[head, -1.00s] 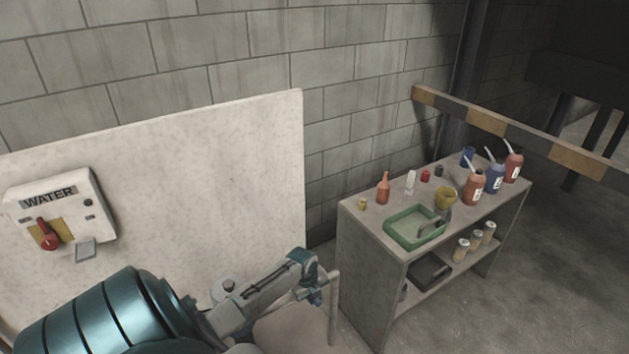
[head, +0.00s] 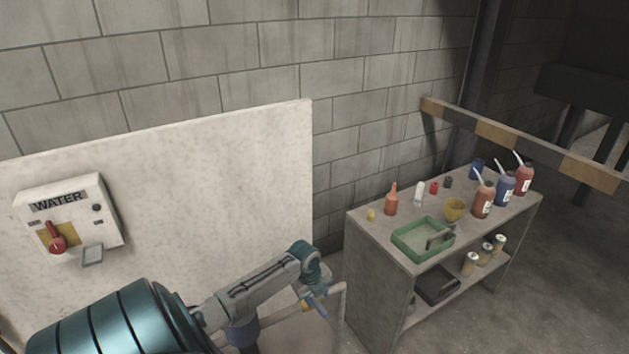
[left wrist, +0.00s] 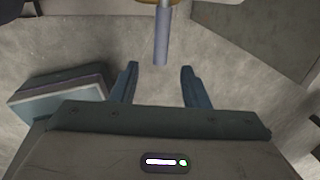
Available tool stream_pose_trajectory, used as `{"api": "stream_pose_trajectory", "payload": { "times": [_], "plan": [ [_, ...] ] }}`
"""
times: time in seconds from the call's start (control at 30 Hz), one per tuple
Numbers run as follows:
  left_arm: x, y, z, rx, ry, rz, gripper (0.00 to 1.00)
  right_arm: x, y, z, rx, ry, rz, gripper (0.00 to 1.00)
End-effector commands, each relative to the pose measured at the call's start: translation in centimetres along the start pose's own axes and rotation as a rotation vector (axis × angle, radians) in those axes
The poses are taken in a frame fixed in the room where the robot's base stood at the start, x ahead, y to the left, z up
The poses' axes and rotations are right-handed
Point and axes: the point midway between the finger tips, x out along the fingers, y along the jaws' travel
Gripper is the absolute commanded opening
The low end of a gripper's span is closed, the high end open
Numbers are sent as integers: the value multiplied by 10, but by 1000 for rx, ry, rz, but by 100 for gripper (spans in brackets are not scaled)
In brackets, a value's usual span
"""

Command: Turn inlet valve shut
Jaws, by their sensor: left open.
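The valve's blue-grey lever (left wrist: 161,38) shows in the left wrist view, below a brass-coloured fitting (left wrist: 158,3) cut off by the top edge. My left gripper (left wrist: 159,72) is open and empty. Its two blue fingers stand either side of the lever's line, with the lever's lower end just ahead of the fingertips. In the head view my left gripper (head: 318,298) is beside the pale pipe (head: 341,315), and the arm partly hides the piping. Contact with the lever cannot be told. My right gripper is not in view.
A WATER box (head: 68,215) with a red lever (head: 56,238) is on the pale panel (head: 215,180). At right, a shelf unit (head: 375,265) carries a green tray (head: 422,238), bottles and small containers. A striped barrier (head: 495,135) stands behind it.

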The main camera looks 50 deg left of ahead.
Motion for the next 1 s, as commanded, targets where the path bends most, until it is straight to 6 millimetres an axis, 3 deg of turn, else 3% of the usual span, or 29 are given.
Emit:
{"api": "stream_pose_trajectory", "payload": {
  "times": [0.1,0.3,0.9,1.0],
  "plan": [
    [-19,1,1,3,-3,0,41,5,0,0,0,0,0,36],
    [-38,0,0,2,0,0,41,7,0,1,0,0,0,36],
    [-40,0,-1,0,1,1,41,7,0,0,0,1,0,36],
    [-37,3,-9,-19,2,4,41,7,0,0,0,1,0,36]
  ]
}}
